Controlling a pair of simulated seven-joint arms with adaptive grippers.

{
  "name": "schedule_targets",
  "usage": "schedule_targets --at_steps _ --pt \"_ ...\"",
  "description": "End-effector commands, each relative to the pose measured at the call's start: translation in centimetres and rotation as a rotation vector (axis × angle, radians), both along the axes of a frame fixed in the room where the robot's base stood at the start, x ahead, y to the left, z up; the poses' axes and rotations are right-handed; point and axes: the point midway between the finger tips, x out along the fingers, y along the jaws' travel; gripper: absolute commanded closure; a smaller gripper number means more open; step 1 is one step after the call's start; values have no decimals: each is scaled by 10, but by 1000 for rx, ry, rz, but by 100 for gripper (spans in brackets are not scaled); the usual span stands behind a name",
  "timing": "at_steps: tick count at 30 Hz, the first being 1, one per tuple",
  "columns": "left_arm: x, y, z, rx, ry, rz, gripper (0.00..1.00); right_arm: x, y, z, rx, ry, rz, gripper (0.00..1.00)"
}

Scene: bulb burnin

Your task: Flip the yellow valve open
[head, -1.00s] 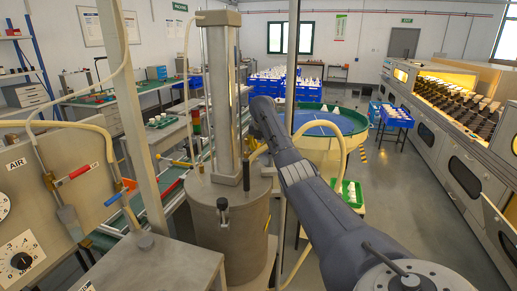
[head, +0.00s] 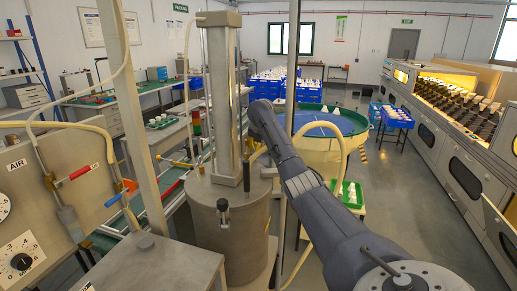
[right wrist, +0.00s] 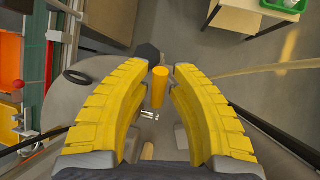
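The yellow valve handle (right wrist: 159,88) shows in the right wrist view as a short upright yellow cylinder, above a round grey metal top. My right gripper (right wrist: 160,68) is open. Its two yellow-padded fingers stand on either side of the handle, with a small gap visible on each side. In the head view my right arm reaches in to the grey metal tank (head: 230,225); the gripper itself is hidden there. My left gripper is not in view.
A tall metal column (head: 222,100) rises from the tank. A panel with AIR and other labels (head: 40,200) and hoses stands at the left. A green-rimmed round table (head: 345,120) and a blue crate (head: 397,117) stand behind my arm.

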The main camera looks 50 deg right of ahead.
Motion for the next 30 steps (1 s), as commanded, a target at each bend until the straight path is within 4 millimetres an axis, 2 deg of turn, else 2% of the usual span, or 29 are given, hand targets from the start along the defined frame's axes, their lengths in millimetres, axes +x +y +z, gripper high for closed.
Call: schedule_targets --at_steps 1,4,11,16,30 --pt "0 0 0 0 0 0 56 0 0 0 1 1 0 73" --pt "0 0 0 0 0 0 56 0 1 -1 1 1 1 63" --pt "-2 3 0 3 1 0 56 0 1 -1 1 1 1 63" --pt "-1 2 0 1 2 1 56 -3 4 7 3 1 2 63" --pt "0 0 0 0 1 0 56 -31 29 70 1 0 3 63"
